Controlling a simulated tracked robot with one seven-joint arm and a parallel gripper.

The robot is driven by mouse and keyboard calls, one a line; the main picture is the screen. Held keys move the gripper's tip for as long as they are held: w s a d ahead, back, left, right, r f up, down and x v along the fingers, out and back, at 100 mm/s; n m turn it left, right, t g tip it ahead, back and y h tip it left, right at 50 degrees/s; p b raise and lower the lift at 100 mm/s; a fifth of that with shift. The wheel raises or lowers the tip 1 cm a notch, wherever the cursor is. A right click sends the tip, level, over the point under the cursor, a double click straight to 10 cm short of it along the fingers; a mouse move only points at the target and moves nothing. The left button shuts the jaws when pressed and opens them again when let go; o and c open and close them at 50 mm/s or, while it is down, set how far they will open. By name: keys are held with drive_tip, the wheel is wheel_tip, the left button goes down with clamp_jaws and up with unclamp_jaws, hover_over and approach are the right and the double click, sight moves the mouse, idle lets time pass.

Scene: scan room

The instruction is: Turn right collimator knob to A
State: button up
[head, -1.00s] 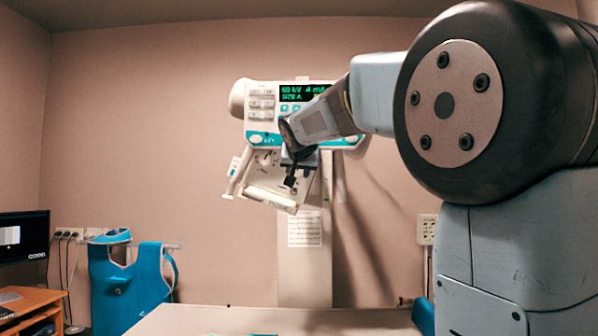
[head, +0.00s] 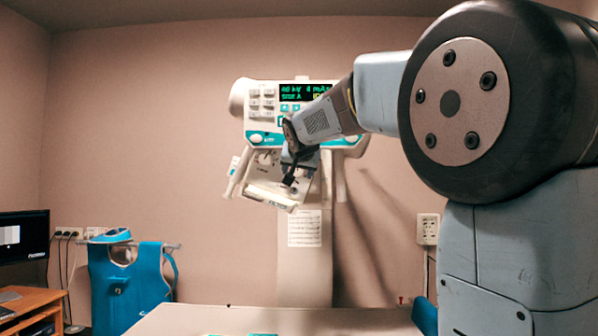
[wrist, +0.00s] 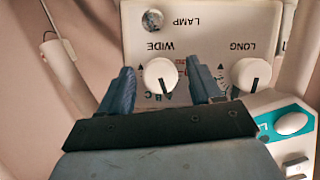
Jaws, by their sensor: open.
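The collimator panel (wrist: 185,30) appears upside down in the wrist view; in the head view the collimator (head: 262,192) hangs below the console. Its white right knob, labelled WIDE (wrist: 160,75), sits between my fingers. My gripper (wrist: 162,70) is open, one finger on each side of the knob with gaps visible. The knob's dark pointer line faces down in the picture, towards small letters A, B and C that my gripper partly hides; I cannot tell which letter it marks. The other white knob, labelled LONG (wrist: 249,74), is to the right. In the head view my gripper (head: 290,178) hides the right knob.
A round metal LAMP button (wrist: 153,20) lies beyond the WIDE knob. The teal-trimmed console (head: 262,110) with a lit display (head: 305,91) is above the collimator. A white handle (wrist: 65,60) hangs at the left of the wrist view. A pale table (head: 190,320) lies below.

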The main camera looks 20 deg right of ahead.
drive_tip(key=v, duration=1.3)
drive_tip(key=shift+s+a, duration=0.15)
drive_tip(key=shift+s, duration=0.2)
drive_tip(key=shift+r, duration=0.1)
drive_tip(key=s+f+n+g+y, duration=0.1)
drive_tip(key=s+f+g, duration=0.1)
drive_tip(key=s+f, duration=0.6)
drive_tip(key=s+d+f+n+g, duration=0.1)
drive_tip(key=s+f, duration=0.7)
drive_tip(key=f, duration=0.8)
drive_tip(key=s+d+f+n+g+y, duration=0.1)
drive_tip(key=s+f+g, duration=0.3)
drive_tip(key=s+f, duration=0.5)
wheel_tip(320, 180, down, 4)
drive_tip(key=shift+d+r+n+g+y, duration=0.3)
drive_tip(key=shift+n+g, duration=0.1)
drive_tip(key=shift+n, duration=0.4)
